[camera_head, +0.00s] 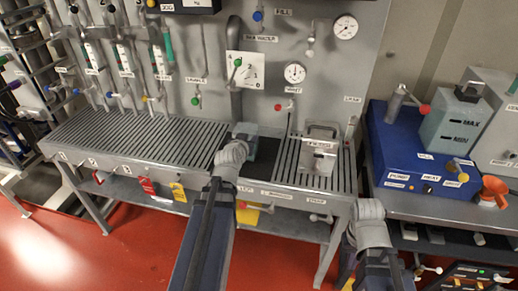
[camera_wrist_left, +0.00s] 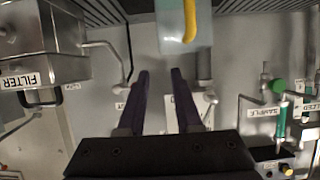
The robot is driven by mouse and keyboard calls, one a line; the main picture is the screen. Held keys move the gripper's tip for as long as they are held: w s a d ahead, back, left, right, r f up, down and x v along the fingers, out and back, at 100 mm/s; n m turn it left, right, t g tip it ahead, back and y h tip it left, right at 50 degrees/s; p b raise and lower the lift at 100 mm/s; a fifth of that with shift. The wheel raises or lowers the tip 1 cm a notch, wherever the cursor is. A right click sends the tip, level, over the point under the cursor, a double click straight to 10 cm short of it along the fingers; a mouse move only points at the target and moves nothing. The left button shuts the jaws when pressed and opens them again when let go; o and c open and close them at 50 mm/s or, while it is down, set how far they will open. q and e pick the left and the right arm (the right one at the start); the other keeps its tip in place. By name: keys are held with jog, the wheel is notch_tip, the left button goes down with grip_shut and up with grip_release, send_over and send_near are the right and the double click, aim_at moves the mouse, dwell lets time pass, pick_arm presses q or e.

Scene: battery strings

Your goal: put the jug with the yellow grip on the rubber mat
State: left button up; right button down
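The jug with the yellow grip (camera_wrist_left: 174,32) shows at the top of the left wrist view: a pale blue-green body with a yellow handle, cut off by the frame edge. In the head view a grey-teal body (camera_head: 249,131), likely this jug, stands on the slatted bench, partly hidden by my left wrist. My left gripper (camera_wrist_left: 160,75) is open, its two dark purple fingers apart with nothing between them, just short of the jug. My right gripper (camera_head: 369,228) is low at the bench's right end; its fingers are hidden. A dark patch (camera_head: 266,158) lies beside the jug; I cannot tell whether it is the rubber mat.
A metal filter box (camera_head: 320,148) stands on the bench right of the jug; it also shows in the left wrist view (camera_wrist_left: 40,45). Bare slats (camera_head: 150,138) stretch left. Pipes and gauges (camera_head: 294,73) line the panel. A blue unit (camera_head: 405,145) stands at right.

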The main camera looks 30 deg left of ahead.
pick_arm(q)
jog(key=shift+f, duration=0.1)
jog(key=s+d+f+m+g+h, duration=0.1)
jog(key=s+d+f+g, duration=0.15)
jog(key=d, duration=0.45)
jog(key=s+d+f+m+g+h, duration=0.2)
jog(key=d+f, duration=0.2)
jog(key=d, duration=0.4)
jog(key=s+d+f+m+g+h, duration=0.1)
jog(key=s+d+f+g, duration=0.2)
jog(key=d, duration=0.4)
jog(key=s+d+f+m+g+y, duration=0.1)
jog(key=s+d+f+g, duration=0.1)
jog(key=s, duration=0.5)
jog(key=s+d+f+m+g+y, duration=0.1)
jog(key=s+d+g, duration=0.3)
jog(key=s+d, duration=0.3)
jog(key=shift+d+f, duration=0.15)
jog(key=shift+f, duration=0.25)
